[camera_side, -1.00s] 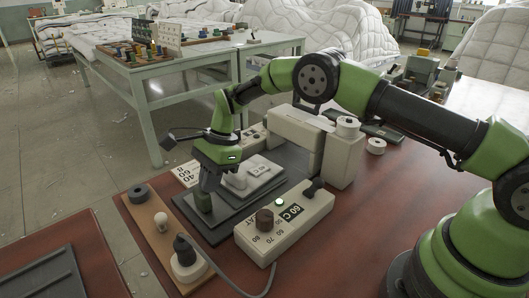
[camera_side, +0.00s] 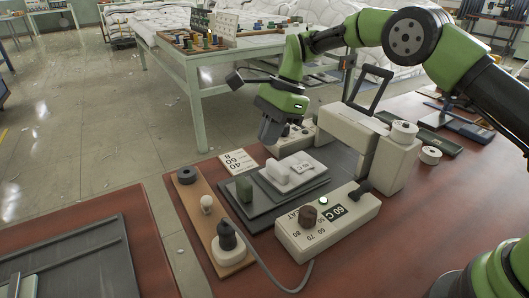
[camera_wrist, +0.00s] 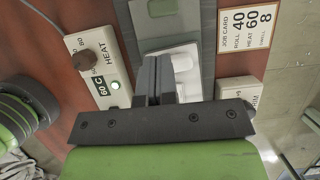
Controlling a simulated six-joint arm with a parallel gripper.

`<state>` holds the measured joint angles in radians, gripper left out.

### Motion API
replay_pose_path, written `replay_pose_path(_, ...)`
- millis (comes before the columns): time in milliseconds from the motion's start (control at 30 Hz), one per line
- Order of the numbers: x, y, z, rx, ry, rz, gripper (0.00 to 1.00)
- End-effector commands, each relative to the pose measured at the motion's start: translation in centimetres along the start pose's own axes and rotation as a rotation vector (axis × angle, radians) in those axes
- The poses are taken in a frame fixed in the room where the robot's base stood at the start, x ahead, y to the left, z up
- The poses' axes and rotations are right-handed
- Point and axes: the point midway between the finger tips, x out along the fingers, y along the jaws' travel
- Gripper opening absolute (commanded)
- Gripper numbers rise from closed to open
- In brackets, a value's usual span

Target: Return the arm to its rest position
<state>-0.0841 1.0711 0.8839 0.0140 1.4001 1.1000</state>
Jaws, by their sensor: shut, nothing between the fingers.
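My gripper (camera_side: 268,138) hangs from the green wrist in the side view, above the back left of the dark press plate (camera_side: 262,216). Its fingers are together and hold nothing; they also show shut in the wrist view (camera_wrist: 155,76). A small dark green block (camera_side: 244,189) stands on the plate's front left part, apart from the gripper. A light plate with a white piece (camera_side: 288,171) lies beside it. My arm is raised and bent over the cream press frame (camera_side: 352,127).
A control box marked 60 C (camera_side: 328,219) with a brown knob and lit green lamp stands in front. White duvet heaps lie behind.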

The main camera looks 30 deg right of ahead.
Motion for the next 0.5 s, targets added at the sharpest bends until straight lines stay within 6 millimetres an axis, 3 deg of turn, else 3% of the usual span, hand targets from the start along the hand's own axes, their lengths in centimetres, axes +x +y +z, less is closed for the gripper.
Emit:
replay_pose_path(133,-1.12,0.00,0.02,-0.002,0.001,-0.001,0.00)
replay_pose_path(500,-1.43,0.03,0.07,-0.005,0.001,-0.003,0.00)
